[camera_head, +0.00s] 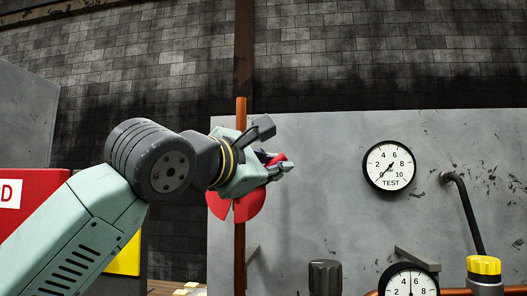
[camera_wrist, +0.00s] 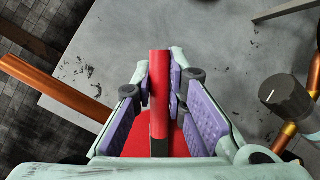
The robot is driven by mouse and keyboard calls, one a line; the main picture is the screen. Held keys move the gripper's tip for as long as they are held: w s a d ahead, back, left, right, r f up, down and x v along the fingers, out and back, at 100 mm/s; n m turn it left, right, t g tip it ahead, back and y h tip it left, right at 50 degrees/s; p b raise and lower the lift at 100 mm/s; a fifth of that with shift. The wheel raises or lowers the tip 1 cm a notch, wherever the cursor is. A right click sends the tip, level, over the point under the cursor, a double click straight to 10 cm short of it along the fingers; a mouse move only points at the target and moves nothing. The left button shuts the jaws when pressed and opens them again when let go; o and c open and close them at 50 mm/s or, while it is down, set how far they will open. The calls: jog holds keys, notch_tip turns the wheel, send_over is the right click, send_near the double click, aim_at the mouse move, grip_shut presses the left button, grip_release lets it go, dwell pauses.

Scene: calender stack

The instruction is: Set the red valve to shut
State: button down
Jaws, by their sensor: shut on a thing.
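The red valve (camera_head: 249,205) is on the vertical copper-brown pipe in front of the grey panel. Its round red body shows below my gripper in the head view, and part of its lever shows at the fingertips. In the wrist view the red lever (camera_wrist: 160,98) stands between the purple finger pads. My gripper (camera_head: 277,163) is shut on this lever, and it also shows in the wrist view (camera_wrist: 160,85). My gripper and wrist hide much of the valve in the head view, so I cannot tell the lever's full angle.
A gauge marked TEST (camera_head: 390,166) is on the panel (camera_head: 330,150) to the right. A second gauge (camera_head: 408,282), a dark knob (camera_head: 325,277) and a yellow-capped fitting (camera_head: 483,266) are lower down. A red box (camera_head: 35,195) is at the left.

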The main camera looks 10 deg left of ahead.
jog(key=shift+d+f+m+g+y+p, duration=0.25)
jog(key=shift+f+m+g+y+p, duration=0.1)
jog(key=shift+f+m, duration=0.55)
jog(key=shift+d+f+m+g+y+p, duration=0.2)
jog(key=shift+f+m+g+y+p, duration=0.15)
jog(key=shift+f+m, duration=0.55)
jog(key=shift+d+f+m+g+y+p, duration=0.2)
jog(key=shift+d+f+m+g+p, duration=0.3)
jog(key=shift+m, duration=0.7)
jog(key=shift+a+f, duration=0.15)
jog(key=shift+a, duration=0.1)
jog(key=c, duration=1.6)
grip_release()
jog(key=v, duration=1.2)
jog(key=shift+s, duration=0.1)
